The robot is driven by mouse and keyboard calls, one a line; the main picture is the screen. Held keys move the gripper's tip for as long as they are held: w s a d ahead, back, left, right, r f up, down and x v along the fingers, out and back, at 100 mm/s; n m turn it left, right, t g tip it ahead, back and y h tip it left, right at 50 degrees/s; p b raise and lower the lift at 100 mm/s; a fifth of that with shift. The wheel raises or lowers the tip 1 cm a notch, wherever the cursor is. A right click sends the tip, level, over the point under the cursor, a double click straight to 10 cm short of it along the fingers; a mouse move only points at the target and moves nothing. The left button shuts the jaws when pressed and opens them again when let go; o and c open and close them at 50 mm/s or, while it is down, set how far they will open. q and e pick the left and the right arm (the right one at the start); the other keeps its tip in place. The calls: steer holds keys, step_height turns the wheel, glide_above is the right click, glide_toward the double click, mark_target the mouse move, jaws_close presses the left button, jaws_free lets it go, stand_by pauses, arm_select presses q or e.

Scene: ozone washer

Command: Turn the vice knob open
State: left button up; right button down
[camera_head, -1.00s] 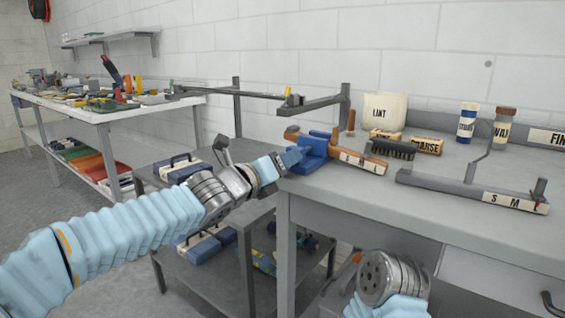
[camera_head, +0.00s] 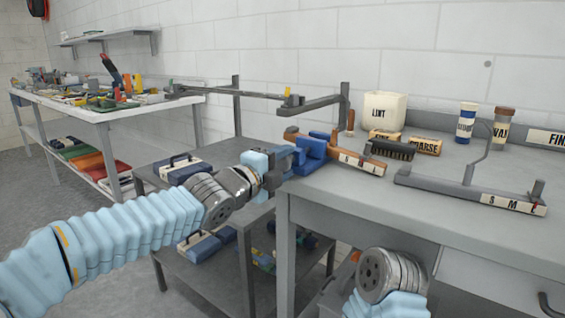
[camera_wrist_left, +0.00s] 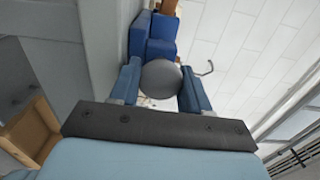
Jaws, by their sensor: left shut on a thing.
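The blue vice (camera_head: 312,152) is fixed at the left front corner of the grey workbench (camera_head: 350,200). It also shows at the top of the left wrist view (camera_wrist_left: 152,38). The vice knob (camera_wrist_left: 161,80) is a round grey disc in front of the vice. My left gripper (camera_head: 283,165) reaches the vice from the left. In the left wrist view its two blue fingers (camera_wrist_left: 160,88) are on either side of the knob and shut on it. In the head view the gripper hides the knob. My right gripper is out of view; only part of that arm shows at bottom right.
A grey rack (camera_head: 450,185) stands on the bench's right. A lower grey shelf unit (camera_head: 200,262) with blue cases is below my left arm.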

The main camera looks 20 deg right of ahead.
arm_select(q)
steer(key=n, duration=1.1)
steer(key=shift+n+b, duration=0.4)
steer(key=n+b, duration=0.1)
steer(key=n, duration=0.1)
steer(key=shift+n, duration=0.4)
steer(key=n+b, duration=0.1)
steer(key=n, duration=0.3)
steer(key=shift+n, duration=0.3)
steer(key=n+b, duration=0.1)
steer(key=n, duration=0.2)
steer(key=shift+w+n, duration=0.1)
steer(key=shift+n, duration=0.2)
steer(key=n, duration=0.3)
steer(key=shift+a+n+b, duration=0.1)
steer(key=shift+n+b, duration=0.2)
steer(key=shift+b, duration=0.05)
steer(key=n, duration=1.2)
steer(key=shift+n, duration=0.3)
steer(key=n, duration=0.6)
steer(key=shift+f+p, duration=0.1)
steer(key=shift+p, duration=0.3)
steer(key=n, duration=0.4)
steer(key=shift+n, duration=1.5)
